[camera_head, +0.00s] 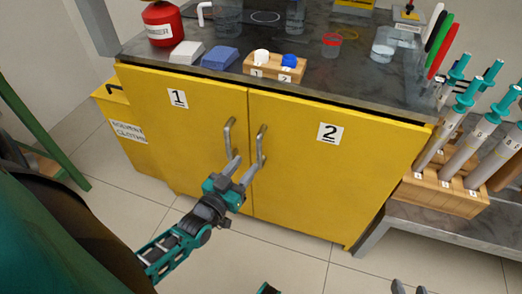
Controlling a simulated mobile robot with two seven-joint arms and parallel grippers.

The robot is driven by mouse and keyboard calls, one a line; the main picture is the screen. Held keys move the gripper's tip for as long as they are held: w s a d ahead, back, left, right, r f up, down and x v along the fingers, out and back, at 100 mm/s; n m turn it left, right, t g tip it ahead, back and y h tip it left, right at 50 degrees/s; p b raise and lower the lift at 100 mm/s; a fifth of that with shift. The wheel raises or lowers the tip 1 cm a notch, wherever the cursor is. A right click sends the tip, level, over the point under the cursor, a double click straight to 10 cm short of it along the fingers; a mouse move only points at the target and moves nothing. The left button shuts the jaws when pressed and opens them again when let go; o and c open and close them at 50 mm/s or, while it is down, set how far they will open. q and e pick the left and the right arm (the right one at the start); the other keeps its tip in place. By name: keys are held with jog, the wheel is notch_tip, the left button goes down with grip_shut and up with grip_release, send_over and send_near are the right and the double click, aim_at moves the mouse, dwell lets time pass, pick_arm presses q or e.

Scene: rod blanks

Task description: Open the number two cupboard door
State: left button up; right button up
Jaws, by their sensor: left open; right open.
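The yellow number two cupboard door (325,175) is the right-hand door, marked with a white "2" label (330,132). It looks shut, level with the number one door (185,125). Its grey vertical bar handle (262,143) is at its left edge, close to the number one door's handle (229,138). My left gripper (242,167) is open in front of the doors, its fingertips near the lower ends of both handles. I cannot tell whether a finger touches the number two handle. My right gripper (409,289) is open at the bottom edge, away from the cupboard; only its fingertips show.
The dark worktop (300,35) holds a red container (160,25), a wooden block with two caps (274,68) and glassware. A rack of large pipettes (445,190) stands at right on a low shelf. A yellow bin (130,130) stands at left. The floor before the number two door is clear.

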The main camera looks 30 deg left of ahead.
aim_at(257, 151)
pick_arm(q)
jog(key=w+b, duration=0.1)
jog(key=w, duration=0.6)
jog(key=shift+w+a+b, duration=0.1)
jog(key=shift+w+b, duration=0.15)
jog(key=shift+b, duration=0.1)
jog(key=shift+w, duration=0.4)
grip_shut()
